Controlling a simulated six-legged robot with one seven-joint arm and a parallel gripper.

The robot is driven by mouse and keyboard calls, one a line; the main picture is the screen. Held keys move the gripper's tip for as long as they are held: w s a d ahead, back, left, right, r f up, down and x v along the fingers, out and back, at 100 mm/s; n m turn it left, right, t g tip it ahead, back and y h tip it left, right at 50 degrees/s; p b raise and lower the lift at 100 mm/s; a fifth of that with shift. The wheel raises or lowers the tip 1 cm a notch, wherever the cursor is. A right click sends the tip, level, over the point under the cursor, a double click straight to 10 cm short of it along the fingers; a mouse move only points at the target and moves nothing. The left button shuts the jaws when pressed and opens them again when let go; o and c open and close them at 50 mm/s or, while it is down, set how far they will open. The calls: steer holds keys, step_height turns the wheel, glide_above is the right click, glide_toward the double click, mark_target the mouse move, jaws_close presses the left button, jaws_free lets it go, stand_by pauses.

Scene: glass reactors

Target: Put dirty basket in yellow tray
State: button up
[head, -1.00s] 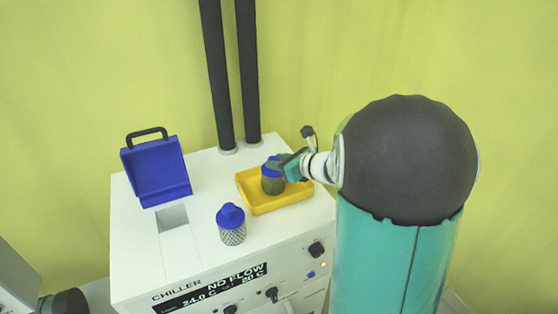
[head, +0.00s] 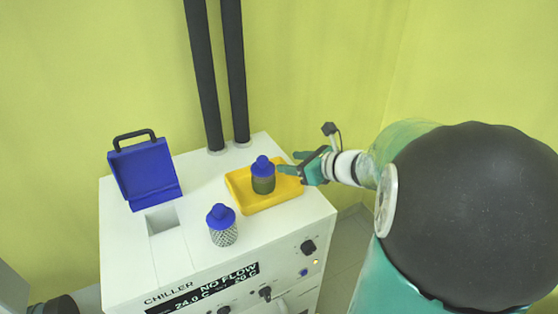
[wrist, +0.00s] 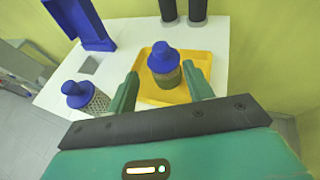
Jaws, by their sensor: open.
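The dirty basket (head: 263,176), dark greenish with a blue cap, stands upright in the yellow tray (head: 292,190) on top of the chiller. It also shows in the wrist view (wrist: 164,68), inside the tray (wrist: 205,65). My gripper (head: 286,162) is open and empty, to the right of the basket and apart from it in the head view. In the wrist view its two fingers (wrist: 160,88) are spread, with the basket beyond and between them.
A clean mesh basket with a blue cap (head: 222,226) stands on the chiller (head: 190,205), left of the tray. A blue lid with a black handle (head: 145,172) stands open by a square opening (head: 162,222). Two dark pipes (head: 234,75) rise behind.

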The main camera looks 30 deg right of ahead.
steer(key=s+a+r+n+g+y, duration=0.2)
steer(key=s+a+n+g, duration=0.45)
steer(key=a+n, duration=0.65)
steer(key=s+a+n+h, duration=0.4)
steer(key=s+n+h, duration=0.3)
steer(key=n, duration=1.1)
steer(key=s, duration=0.4)
steer(key=shift+s+r+n, duration=0.3)
steer(key=shift+s+r, duration=0.05)
